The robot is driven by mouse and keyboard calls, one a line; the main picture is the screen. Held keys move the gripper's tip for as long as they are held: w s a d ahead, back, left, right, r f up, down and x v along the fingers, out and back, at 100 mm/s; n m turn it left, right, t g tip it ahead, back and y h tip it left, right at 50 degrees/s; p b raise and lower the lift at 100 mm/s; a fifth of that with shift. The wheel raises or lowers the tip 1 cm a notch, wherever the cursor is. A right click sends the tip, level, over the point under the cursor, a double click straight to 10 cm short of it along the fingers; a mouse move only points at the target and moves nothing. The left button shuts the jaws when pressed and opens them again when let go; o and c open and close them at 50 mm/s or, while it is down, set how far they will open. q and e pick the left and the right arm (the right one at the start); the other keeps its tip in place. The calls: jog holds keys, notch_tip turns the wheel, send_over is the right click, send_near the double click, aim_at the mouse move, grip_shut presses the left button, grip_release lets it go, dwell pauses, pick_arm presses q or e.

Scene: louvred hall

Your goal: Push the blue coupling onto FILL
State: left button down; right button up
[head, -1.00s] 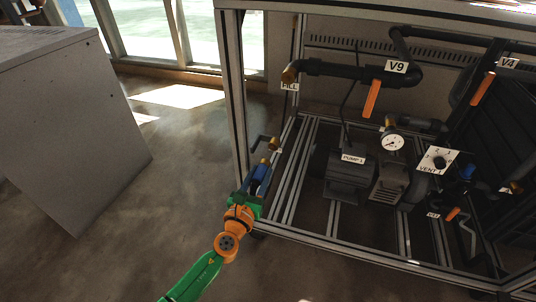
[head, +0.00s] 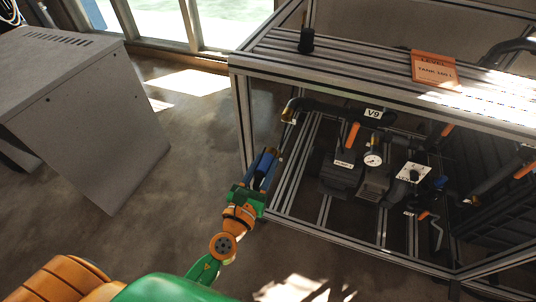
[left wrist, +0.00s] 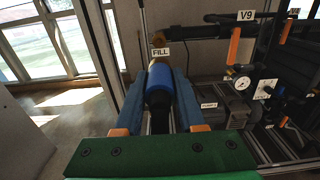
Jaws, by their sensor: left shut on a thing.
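My left gripper (head: 265,168) is shut on the blue coupling (left wrist: 160,84), which lies between its two blue fingers in the left wrist view. A dark hose end hangs from the coupling towards the palm. The brass FILL port (head: 288,114) ends a dark pipe at the rack's left side. In the left wrist view the FILL port (left wrist: 158,39) and its white label (left wrist: 161,51) lie just beyond the coupling. In the head view the gripper is below and left of the port, with a gap between. Exact alignment is hard to tell. My right gripper is out of view.
The rack's left metal post (head: 243,125) stands close beside my left gripper. The rack's slatted top (head: 340,60) is above the pipes. An orange V9 handle (head: 352,134) is right of FILL. A grey cabinet (head: 85,120) stands left, with clear floor between.

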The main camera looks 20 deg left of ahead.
aim_at(272, 148)
pick_arm(q)
jog(key=shift+s+r, duration=0.15)
jog(key=shift+r, duration=0.6)
jog(key=w, duration=0.7)
jog(key=shift+d+f, duration=0.1)
jog(key=shift+f, duration=0.1)
jog(key=shift+w+r, duration=0.1)
jog(key=shift+w, duration=0.75)
jog(key=shift+w, duration=0.1)
jog(key=w, duration=0.2)
jog(key=shift+w+d, duration=0.1)
jog(key=shift+w, duration=0.2)
jog(key=shift+c, duration=2.2)
grip_release()
jog(key=shift+s, duration=0.1)
